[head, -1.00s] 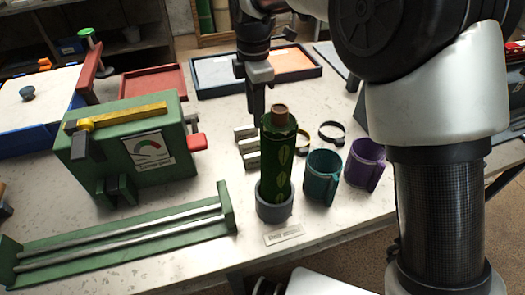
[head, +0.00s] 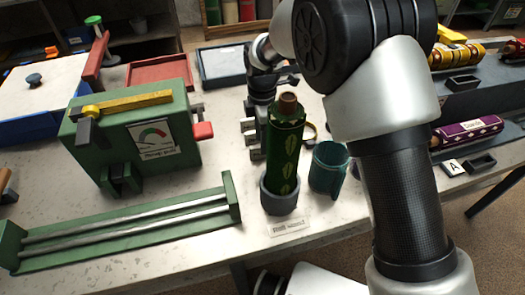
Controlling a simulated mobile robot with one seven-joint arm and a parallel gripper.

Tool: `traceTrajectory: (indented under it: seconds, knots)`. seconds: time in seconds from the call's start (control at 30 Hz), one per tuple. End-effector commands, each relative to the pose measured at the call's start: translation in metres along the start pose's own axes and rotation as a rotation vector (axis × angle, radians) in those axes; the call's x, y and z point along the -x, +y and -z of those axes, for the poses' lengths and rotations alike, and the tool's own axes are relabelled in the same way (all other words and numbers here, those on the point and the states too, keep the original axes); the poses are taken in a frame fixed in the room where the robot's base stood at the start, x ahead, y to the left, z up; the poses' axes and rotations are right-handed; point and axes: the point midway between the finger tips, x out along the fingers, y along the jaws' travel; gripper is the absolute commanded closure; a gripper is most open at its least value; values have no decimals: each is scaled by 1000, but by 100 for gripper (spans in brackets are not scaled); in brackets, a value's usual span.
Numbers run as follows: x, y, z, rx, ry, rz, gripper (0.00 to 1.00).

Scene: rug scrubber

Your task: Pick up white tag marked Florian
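A small white tag (head: 288,226) lies flat on the light table at its front edge, just in front of the grey holder. Its lettering is too blurred for me to read as Florian. A second white label, also too small to read surely, is on the purple roll (head: 466,129) at the right. My gripper (head: 258,128) points down behind the green patterned roll (head: 286,150), above the table and beyond the front tag. Its fingertips are mostly hidden by the roll, and I see nothing clearly held.
The green roll stands upright in a grey holder (head: 279,198), with a teal cup (head: 328,168) to its right. A green rack (head: 120,232) and green gauge box (head: 140,145) are at the left. A card marked A (head: 453,167) lies right.

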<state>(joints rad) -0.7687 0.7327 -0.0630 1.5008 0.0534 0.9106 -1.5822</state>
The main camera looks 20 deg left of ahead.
Motion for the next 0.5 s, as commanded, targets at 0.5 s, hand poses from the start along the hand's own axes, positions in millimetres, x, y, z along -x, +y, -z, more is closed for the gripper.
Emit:
traceTrajectory:
  seconds: [0.5]
  knots:
    - [-13, 0, 0, 0, 0, -1, 98]
